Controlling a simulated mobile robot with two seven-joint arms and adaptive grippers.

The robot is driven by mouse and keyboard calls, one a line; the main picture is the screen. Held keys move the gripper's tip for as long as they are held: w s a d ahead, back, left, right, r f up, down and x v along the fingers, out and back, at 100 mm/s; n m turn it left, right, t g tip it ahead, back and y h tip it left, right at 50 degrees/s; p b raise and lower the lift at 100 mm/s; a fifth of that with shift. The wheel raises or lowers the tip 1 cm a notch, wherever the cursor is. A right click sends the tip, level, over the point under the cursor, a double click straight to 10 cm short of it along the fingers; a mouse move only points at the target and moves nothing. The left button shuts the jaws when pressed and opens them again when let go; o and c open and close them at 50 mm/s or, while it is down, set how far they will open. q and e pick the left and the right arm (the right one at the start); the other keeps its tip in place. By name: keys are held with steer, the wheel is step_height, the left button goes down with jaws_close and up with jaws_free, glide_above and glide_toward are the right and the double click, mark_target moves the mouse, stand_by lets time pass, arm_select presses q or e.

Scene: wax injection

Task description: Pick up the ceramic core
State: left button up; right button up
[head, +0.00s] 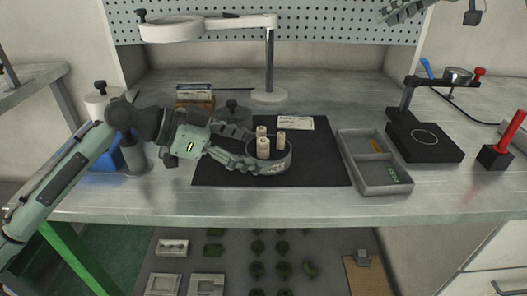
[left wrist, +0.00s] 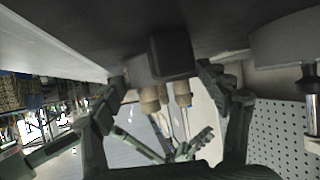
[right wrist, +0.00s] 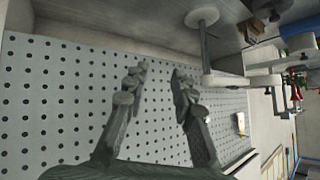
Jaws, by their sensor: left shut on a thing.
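Several beige ceramic cores stand upright, close together, in a round grey holder (head: 277,168) with lettering on its rim, on the black mat. A front ceramic core (head: 263,153) is the nearest; another ceramic core (head: 281,138) stands to its right. My left gripper (head: 256,147) reaches in from the left and is shut around a core; the fingers partly hide the contact. In the left wrist view, two beige cores (left wrist: 182,93) show between the fingers (left wrist: 163,82), with a dark block above them. My right gripper (right wrist: 161,70) is open and empty, raised before the pegboard.
A grey two-compartment tray (head: 374,186) stands right of the mat (head: 325,150). A black fixture (head: 424,142) stands further right. The bench front is clear.

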steer(key=s+a+n+g, duration=0.2)
steer(key=s+a, duration=0.1)
steer(key=a, duration=0.5)
steer(key=s+a+n+g, duration=0.2)
steer(key=s+a+n, duration=0.1)
steer(key=a, duration=0.5)
steer(key=n+g+h, duration=0.4)
steer(key=n+h, duration=0.2)
steer(key=n, duration=0.1)
glide_above(264, 142)
steer(key=f, duration=1.1)
steer(key=shift+a+f, duration=0.25)
steer(key=shift+f, duration=0.15)
steer(key=f, duration=0.4)
steer(key=shift+d+f, duration=0.35)
steer(key=shift+f, duration=0.65)
steer(key=shift+c, duration=0.3)
jaws_close()
